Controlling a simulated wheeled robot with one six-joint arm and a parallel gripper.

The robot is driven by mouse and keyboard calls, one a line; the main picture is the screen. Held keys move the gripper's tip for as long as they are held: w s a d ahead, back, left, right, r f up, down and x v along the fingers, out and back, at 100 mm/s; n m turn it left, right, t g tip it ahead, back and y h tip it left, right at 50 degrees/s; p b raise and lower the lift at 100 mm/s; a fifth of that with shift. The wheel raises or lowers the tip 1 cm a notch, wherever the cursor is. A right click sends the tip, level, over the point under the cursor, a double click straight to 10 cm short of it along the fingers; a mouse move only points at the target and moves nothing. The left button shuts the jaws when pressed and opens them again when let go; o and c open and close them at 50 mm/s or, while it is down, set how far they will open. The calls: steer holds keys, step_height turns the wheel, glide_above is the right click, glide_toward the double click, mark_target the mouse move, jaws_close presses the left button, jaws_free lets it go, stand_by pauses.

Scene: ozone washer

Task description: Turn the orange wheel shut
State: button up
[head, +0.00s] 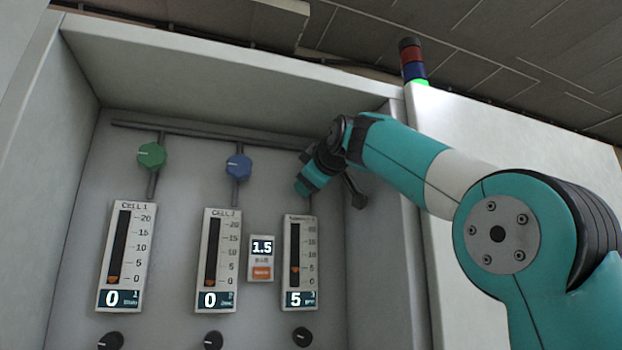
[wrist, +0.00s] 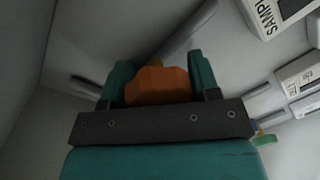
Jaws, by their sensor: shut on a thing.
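The orange wheel (wrist: 160,86) shows in the wrist view between the two teal fingers of my gripper (wrist: 161,74). The fingers are closed on it, one on each side. In the head view my gripper (head: 304,187) reaches to the top of the right-hand pipe, above the right gauge (head: 300,249). The orange wheel is hidden there behind my gripper. The right gauge reads 5, with its orange float a little above the bottom of the scale.
A green wheel (head: 151,156) and a blue wheel (head: 238,167) sit on the pipes to the left. The Cell 1 gauge (head: 127,256) and the middle gauge (head: 219,260) read 0. The recess side wall (head: 375,240) is close on the right.

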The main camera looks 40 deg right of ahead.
steer(key=o, duration=0.9)
steer(key=shift+s, duration=0.15)
steer(key=b+v, duration=0.1)
steer(key=v, duration=1.6)
steer(key=shift+a+r, duration=0.1)
steer(key=shift+a, duration=0.05)
